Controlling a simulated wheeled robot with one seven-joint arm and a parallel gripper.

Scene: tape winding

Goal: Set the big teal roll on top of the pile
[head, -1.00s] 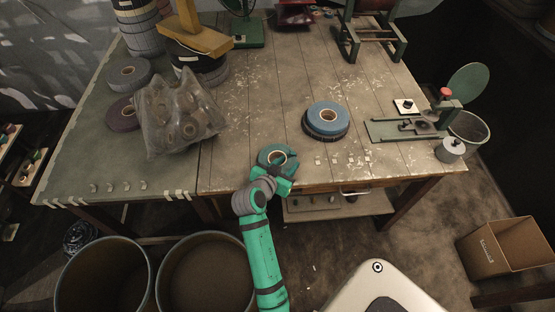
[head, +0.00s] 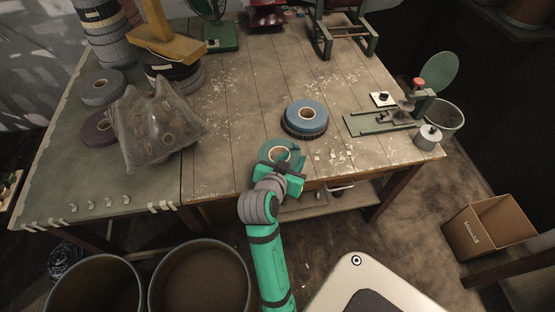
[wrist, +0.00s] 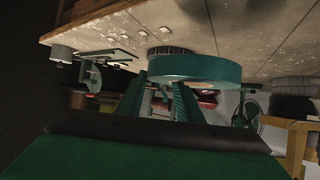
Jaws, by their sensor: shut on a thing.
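The big teal roll (head: 283,143) is in my gripper (head: 282,165) near the front edge of the workbench. In the wrist view the teal roll (wrist: 195,67) lies across the ends of my two fingers (wrist: 158,97), which are shut on it. The pile stands just behind and to the right of it in the head view: a blue roll (head: 305,125) on a wider dark roll (head: 303,135). The held roll is beside the pile, not over it. In the wrist view the teal roll hides most of the pile.
A clear bag of rolls (head: 150,140) and loose grey (head: 100,80) and purple rolls (head: 95,128) lie at the left. A green-based device (head: 375,123) stands to the right of the pile. Small pale tabs (head: 332,155) line the front edge.

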